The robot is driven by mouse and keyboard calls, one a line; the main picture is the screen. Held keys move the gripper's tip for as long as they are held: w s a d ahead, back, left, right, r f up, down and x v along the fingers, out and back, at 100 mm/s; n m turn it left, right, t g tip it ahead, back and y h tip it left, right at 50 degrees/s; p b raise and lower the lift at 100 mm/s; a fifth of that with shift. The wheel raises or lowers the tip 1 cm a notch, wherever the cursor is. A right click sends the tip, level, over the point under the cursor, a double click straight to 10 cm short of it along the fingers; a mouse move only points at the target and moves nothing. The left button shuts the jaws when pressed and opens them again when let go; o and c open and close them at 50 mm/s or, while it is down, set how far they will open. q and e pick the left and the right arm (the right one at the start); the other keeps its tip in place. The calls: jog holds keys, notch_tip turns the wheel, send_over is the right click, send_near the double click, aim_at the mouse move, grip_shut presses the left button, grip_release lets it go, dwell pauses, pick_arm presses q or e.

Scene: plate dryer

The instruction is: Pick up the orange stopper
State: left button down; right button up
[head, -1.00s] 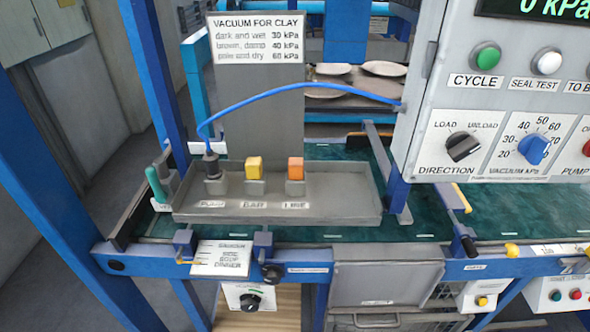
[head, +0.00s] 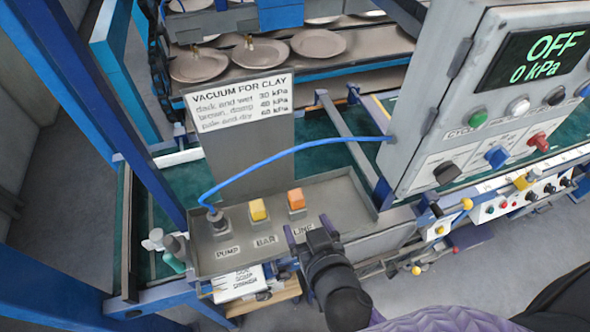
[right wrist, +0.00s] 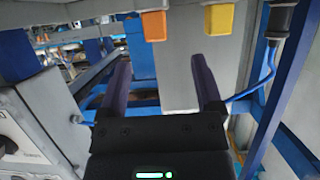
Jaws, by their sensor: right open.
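The orange stopper (head: 296,199) sits in the grey tray (head: 345,190), in the rightmost holder, above the label LINE. It also shows at the top of the right wrist view (right wrist: 153,25). A yellow stopper (head: 258,210) sits beside it above BAR. A dark plug (head: 216,218) with a blue hose stands above PUMP. My right gripper (head: 308,231) is at the tray's front edge, just in front of the orange stopper and apart from it. In the right wrist view its two fingers (right wrist: 160,68) are spread with nothing between them. My left gripper is not in view.
The blue hose (head: 285,152) arches behind the stoppers to the grey control box (head: 470,120) at right. The sign panel (head: 238,100) stands behind the tray. A blue post (head: 130,130) rises at left. Plates (head: 318,43) lie on a rack at the back.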

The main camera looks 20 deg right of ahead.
aim_at(298, 203)
jog(key=x, duration=0.9)
jog(key=shift+w+d, duration=0.25)
jog(key=shift+d, duration=0.05)
grip_shut()
